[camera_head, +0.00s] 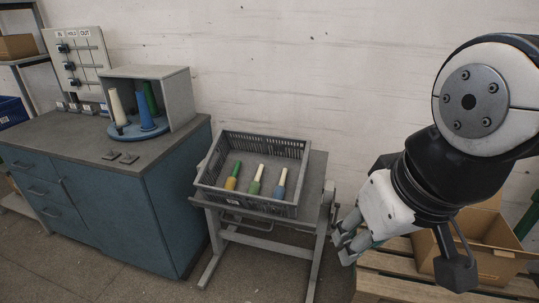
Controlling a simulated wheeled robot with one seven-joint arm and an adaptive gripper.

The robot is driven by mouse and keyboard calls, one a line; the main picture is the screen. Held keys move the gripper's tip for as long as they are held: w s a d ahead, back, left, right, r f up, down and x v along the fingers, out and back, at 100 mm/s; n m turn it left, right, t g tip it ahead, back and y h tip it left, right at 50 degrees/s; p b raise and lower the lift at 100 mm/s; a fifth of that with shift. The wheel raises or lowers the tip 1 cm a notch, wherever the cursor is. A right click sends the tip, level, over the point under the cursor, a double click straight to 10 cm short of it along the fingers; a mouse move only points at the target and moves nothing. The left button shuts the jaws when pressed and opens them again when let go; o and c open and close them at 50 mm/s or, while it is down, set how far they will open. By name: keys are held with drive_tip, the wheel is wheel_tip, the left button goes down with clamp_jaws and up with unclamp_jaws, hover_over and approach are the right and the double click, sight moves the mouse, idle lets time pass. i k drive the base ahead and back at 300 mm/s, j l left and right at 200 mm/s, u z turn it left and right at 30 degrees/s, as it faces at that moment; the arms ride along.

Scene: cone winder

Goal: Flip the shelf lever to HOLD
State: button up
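A pale upright board (91,62) stands at the back left behind the blue cabinet. Its header reads IN, HOLD and OUT from left to right. Several dark lever knobs sit one below another on it, including an upper knob (62,48), a middle knob (70,66) and a lower knob (75,82). They are on the left side, roughly under IN. Row labels are too small to read, so I cannot tell which is the shelf lever. My gripper (343,247) hangs at the right, far from the board, empty, its fingers apart.
The blue cabinet (165,215) carries a grey open box (178,98) with cones on a blue round plate (155,131). A grey crate (250,206) with three bobbins stands on a stand in the middle. A cardboard box (495,262) rests on a pallet (395,285) at right.

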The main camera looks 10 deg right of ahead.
sight(336, 217)
drive_tip(key=z, duration=0.6)
drive_tip(key=i+l+u, duration=0.15)
drive_tip(key=l, duration=0.3)
drive_tip(key=l+u, duration=0.45)
drive_tip(key=l, duration=0.7)
